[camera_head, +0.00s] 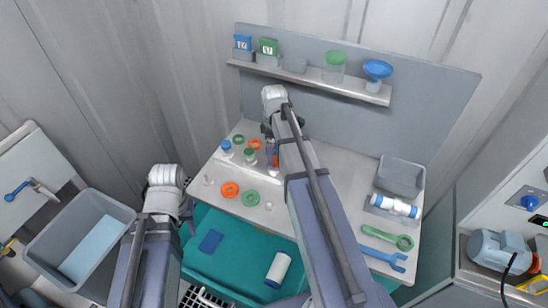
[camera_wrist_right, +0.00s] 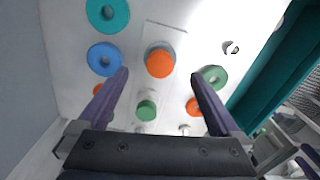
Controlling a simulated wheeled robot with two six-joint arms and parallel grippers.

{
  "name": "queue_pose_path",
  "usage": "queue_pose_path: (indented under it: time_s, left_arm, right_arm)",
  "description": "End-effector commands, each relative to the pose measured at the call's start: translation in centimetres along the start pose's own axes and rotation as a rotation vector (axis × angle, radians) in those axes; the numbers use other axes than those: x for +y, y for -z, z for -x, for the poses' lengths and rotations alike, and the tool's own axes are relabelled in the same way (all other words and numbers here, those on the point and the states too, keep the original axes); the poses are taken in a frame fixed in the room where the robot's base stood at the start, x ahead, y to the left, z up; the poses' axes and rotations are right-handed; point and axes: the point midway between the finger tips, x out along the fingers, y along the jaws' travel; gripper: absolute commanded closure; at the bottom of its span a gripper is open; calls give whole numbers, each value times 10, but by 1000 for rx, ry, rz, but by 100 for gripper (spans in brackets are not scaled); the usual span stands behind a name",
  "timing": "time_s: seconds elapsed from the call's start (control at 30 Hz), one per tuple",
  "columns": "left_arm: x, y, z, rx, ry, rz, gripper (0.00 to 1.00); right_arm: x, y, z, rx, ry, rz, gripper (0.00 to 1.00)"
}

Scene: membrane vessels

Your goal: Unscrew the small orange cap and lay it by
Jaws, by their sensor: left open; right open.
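In the right wrist view an orange cap (camera_wrist_right: 160,64) sits on a grey-rimmed round vessel on a pale rectangular plate (camera_wrist_right: 178,38). It lies between the fingertips of my open, empty right gripper (camera_wrist_right: 160,76), with a gap on both sides; I cannot tell their height above it. In the head view my right gripper (camera_head: 271,136) is at the back of the bench, largely hidden by its own arm, with a bit of orange (camera_head: 275,161) beside the arm. My left gripper (camera_head: 188,226) hangs in front of the bench's left part, away from the caps, small and partly hidden.
A green-capped vessel (camera_wrist_right: 147,110), a blue ring (camera_wrist_right: 105,58), a green ring (camera_wrist_right: 212,77) and an orange ring (camera_wrist_right: 194,106) lie close around. A grey tray (camera_head: 402,177), a white-blue cylinder (camera_head: 393,206) and wrenches (camera_head: 388,236) are at the right. A shelf (camera_head: 325,82) runs behind.

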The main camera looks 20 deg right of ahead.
Motion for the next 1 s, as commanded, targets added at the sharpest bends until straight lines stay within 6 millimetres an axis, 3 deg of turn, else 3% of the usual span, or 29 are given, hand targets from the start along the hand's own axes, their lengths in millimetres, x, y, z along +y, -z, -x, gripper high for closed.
queue_pose_path:
  time_s: [0.03,0.23,0.77,1.0]
  left_arm:
    - [2,1,-16,0,0,0,54]
    - [3,2,-33,0,0,1,54]
    - [4,2,-40,0,0,1,54]
    - [4,2,-40,0,0,1,54]
  right_arm:
    - [0,0,-16,0,0,4,0]
    - [0,0,-33,0,0,7,0]
    - [0,0,-40,0,0,9,0]
    - [0,0,-40,0,0,9,25]
